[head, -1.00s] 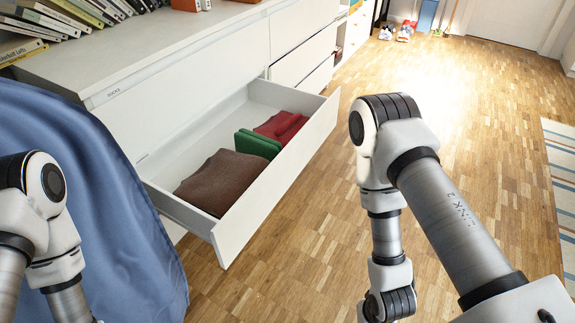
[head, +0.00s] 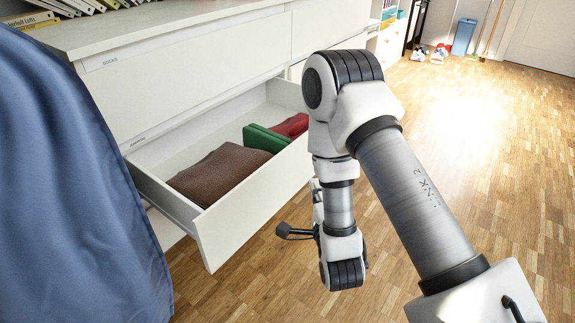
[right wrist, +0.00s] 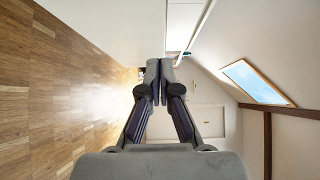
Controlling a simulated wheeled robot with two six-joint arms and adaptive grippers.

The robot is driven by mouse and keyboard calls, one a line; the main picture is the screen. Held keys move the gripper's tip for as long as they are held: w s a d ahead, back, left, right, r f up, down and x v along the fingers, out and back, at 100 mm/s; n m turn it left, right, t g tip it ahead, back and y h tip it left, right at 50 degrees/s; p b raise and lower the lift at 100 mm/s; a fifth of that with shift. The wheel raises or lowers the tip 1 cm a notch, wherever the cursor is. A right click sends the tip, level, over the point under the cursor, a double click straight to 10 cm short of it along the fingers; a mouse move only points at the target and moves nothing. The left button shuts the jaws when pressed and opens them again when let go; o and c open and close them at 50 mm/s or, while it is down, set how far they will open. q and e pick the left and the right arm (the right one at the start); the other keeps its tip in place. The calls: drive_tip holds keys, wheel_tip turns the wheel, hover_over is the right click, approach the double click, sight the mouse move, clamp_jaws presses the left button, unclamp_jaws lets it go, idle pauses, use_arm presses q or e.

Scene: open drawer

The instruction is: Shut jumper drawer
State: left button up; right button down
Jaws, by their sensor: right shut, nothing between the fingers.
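The jumper drawer (head: 255,207) is a white drawer pulled well out of the dresser in the head view. A folded brown jumper (head: 220,172), a green one (head: 266,138) and a red one (head: 291,125) lie inside it. My right forearm hangs just right of the drawer front and covers its far end. My right gripper (right wrist: 160,82) shows in the right wrist view with its fingers together and empty. In the head view it is mostly hidden by my arm, so contact with the drawer cannot be told. My left gripper is not in view.
The drawer labelled socks (head: 190,75) above is shut. Books (head: 75,6) lie on the dresser top (head: 150,28). A blue cloth (head: 75,180) fills the left side, close to the drawer's near end. Wooden floor (head: 470,150) is clear to the right.

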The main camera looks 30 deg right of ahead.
drive_tip(key=shift+w+r+p, duration=0.65)
drive_tip(key=shift+w+p, duration=0.3)
drive_tip(key=shift+p, duration=3.5)
drive_tip(key=b, duration=0.3)
approach(292, 148)
drive_tip(key=x, duration=0.6)
drive_tip(key=shift+s+d+f, duration=0.1)
drive_tip(key=shift+d+f, duration=0.05)
drive_tip(key=shift+d, duration=0.15)
drive_tip(key=shift+w, duration=0.25)
drive_tip(key=shift+a, duration=0.1)
